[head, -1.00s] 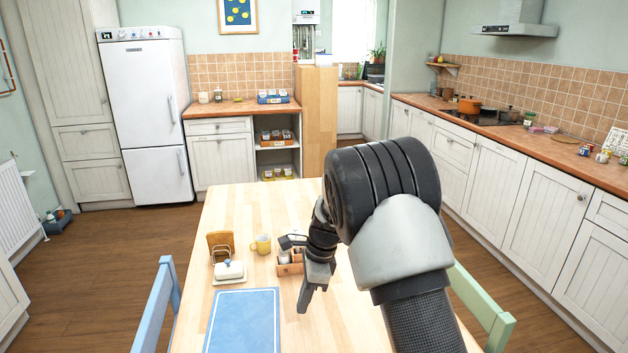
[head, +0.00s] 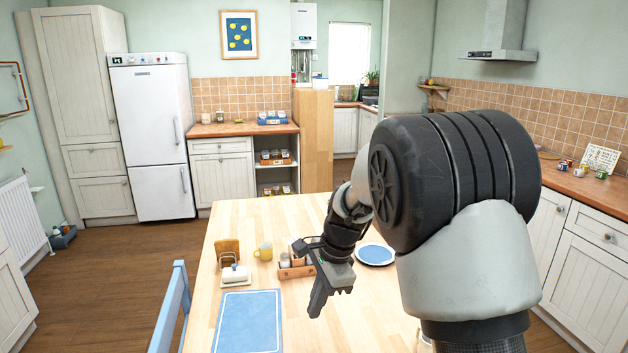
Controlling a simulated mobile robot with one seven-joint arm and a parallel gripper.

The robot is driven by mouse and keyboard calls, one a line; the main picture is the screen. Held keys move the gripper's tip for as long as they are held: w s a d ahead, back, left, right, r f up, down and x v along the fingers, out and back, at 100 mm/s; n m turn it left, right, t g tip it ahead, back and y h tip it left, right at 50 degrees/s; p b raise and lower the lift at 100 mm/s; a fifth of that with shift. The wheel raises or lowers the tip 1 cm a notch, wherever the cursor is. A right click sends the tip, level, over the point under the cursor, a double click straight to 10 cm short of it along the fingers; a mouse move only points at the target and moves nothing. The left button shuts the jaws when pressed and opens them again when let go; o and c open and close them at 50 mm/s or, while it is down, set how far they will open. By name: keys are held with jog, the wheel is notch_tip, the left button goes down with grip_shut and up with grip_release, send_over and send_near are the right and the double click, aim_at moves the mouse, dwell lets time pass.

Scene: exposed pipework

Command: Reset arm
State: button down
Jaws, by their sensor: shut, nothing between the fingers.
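My arm fills the right middle of the head view, bent at a large black joint over the table. My gripper (head: 332,303) hangs at its end, pointing down and toward me above the wooden table (head: 375,320). Its fingers are together with nothing between them.
A yellow mug (head: 264,252), a toast rack (head: 228,250), a white butter dish (head: 236,274) and a blue placemat (head: 247,320) lie on the table's left part. A blue chair (head: 176,305) stands at its left edge. The far tabletop is clear.

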jog(key=s+d+r+n+t+p, duration=0.1)
jog(key=s+d+r+n+p, duration=0.15)
jog(key=s+r, duration=0.45)
jog(key=s+d+r+n+t+p, duration=0.1)
jog(key=s+d+r+n+p, duration=0.2)
jog(key=r, duration=0.7)
jog(key=s+d+r+n+t+h+p, duration=0.1)
jog(key=s+d+r+n, duration=0.3)
jog(key=s, duration=0.4)
jog(key=s+d+r+n+t+h+p, duration=0.1)
jog(key=s+d+r+n+h+p, duration=0.1)
jog(key=s, duration=0.6)
notch_tip(320, 180, up, 2)
jog(key=shift+d+r+n+t+p, duration=0.2)
jog(key=shift+d+n+t+p, duration=0.35)
jog(key=shift+d+n, duration=0.55)
